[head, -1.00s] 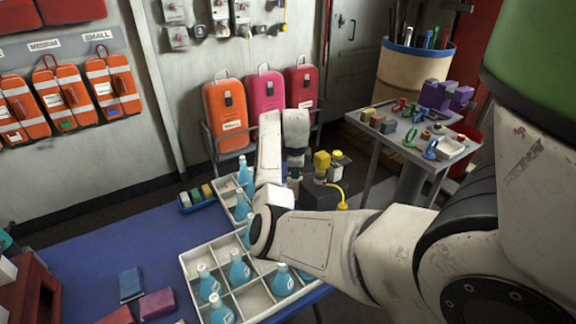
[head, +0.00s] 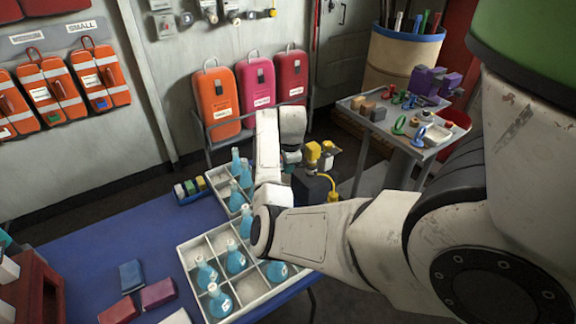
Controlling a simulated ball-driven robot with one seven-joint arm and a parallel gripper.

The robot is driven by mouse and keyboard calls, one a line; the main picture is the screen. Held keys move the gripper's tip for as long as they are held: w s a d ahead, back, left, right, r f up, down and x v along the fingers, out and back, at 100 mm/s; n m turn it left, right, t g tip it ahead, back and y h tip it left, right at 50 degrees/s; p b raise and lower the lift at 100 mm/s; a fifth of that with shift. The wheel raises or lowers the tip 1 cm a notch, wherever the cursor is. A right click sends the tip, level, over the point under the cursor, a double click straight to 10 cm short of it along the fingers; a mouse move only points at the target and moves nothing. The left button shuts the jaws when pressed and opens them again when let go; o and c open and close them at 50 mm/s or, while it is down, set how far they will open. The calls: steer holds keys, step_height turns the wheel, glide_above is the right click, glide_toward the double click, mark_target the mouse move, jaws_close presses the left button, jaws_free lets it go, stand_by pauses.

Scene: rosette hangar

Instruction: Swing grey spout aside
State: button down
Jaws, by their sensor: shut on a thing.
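My gripper (head: 291,163) hangs below my wrist, beside the dark box with yellow fittings (head: 314,186). Its fingertips are mostly hidden behind my forearm. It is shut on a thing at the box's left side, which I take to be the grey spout. The spout itself cannot be made out clearly, nor can its angle. Two yellow fittings (head: 319,152) stand on top of the box, just right of my gripper. A yellow hose (head: 333,188) runs down the box's right side.
A pale divided tray (head: 195,262) with several blue flasks sits on the blue table (head: 85,250), close under my elbow. A grey cart (head: 440,143) with small coloured parts stands at the right. Orange, pink and red cases (head: 262,92) stand behind.

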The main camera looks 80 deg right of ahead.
steer(key=c, duration=1.2)
jaws_free()
steer(key=shift+r, duration=0.15)
steer(key=b+v, duration=0.1)
steer(key=v, duration=0.9)
steer(key=shift+r, duration=0.3)
steer(key=shift+a+f, duration=0.1)
steer(key=w+a+f+n, duration=0.2)
steer(key=a+f+n, duration=0.3)
steer(key=a+n, duration=0.5)
steer(key=w+a+f+n, duration=0.3)
steer(key=a+f+n, duration=0.35)
steer(key=a, duration=0.45)
steer(key=s+a+f+n, duration=0.1)
steer(key=s+a+n, duration=0.1)
steer(key=a+n, duration=0.2)
steer(key=s+a+f+n+y, duration=0.1)
steer(key=s+a+n, duration=0.2)
steer(key=a, duration=0.8)
steer(key=s+a+f+n+y, duration=0.1)
steer(key=s+a+f+n, duration=0.1)
steer(key=a+n, duration=0.5)
steer(key=shift+s+a+f, duration=0.1)
steer(key=shift+s+a, duration=0.05)
steer(key=shift+s, duration=0.2)
